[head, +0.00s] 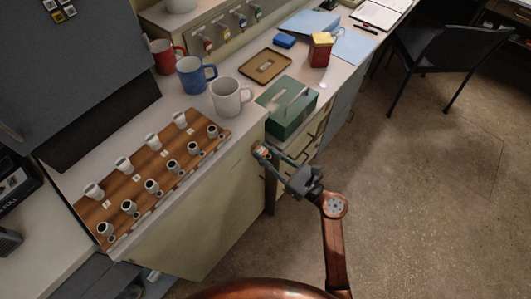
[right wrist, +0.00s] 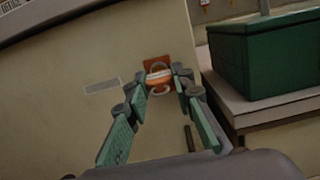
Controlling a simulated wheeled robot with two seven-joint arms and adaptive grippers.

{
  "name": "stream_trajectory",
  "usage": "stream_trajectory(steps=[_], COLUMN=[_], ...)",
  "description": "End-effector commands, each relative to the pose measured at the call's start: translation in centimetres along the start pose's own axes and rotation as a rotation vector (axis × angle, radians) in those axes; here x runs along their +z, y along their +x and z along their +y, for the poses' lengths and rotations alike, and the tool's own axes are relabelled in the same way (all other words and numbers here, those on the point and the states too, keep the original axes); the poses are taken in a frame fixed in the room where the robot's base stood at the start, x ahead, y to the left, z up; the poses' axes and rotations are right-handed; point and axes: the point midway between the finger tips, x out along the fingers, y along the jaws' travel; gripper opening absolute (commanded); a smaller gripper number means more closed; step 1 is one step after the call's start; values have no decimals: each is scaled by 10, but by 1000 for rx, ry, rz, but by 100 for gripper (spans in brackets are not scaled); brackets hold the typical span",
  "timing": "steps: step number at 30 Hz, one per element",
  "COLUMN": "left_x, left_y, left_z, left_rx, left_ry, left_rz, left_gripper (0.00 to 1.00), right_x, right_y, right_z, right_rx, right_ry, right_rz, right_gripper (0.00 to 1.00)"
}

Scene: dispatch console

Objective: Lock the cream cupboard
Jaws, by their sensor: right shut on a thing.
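The cream cupboard (head: 205,218) is under the counter, and its door looks shut. Its pale front fills the left of the right wrist view (right wrist: 60,120), with a grey label strip (right wrist: 101,86) on it. An orange plate (right wrist: 156,62) shows on the front. My right gripper (head: 264,156) is at the cupboard's right edge. In the right wrist view its fingertips (right wrist: 160,78) are closed on a small orange and white piece with a ring, likely a key (right wrist: 158,77), in front of the plate. Whether it is inserted is hidden. My left gripper is out of view.
A green box (head: 291,105) stands on the counter just right of the gripper. Several keys hang on a rack (head: 232,28) at the back. Mugs (head: 230,97) and a wooden board of small cups (head: 150,180) cover the counter. A chair (head: 450,55) stands on otherwise open floor.

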Motion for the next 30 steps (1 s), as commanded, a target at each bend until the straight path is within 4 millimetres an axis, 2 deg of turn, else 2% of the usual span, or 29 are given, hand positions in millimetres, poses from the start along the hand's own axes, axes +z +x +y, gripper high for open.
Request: stream_trajectory(steps=[5,21,30], left_x=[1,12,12], left_y=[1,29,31], left_z=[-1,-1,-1], left_rx=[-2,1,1], left_ry=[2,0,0], left_rz=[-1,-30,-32], left_gripper=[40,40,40], right_x=[-1,-3,0], right_y=[0,2,3], right_z=[0,-2,-1], right_rx=[1,26,30], right_ry=[-10,-241,-279], right_rz=[1,2,1], right_gripper=[0,0,0])
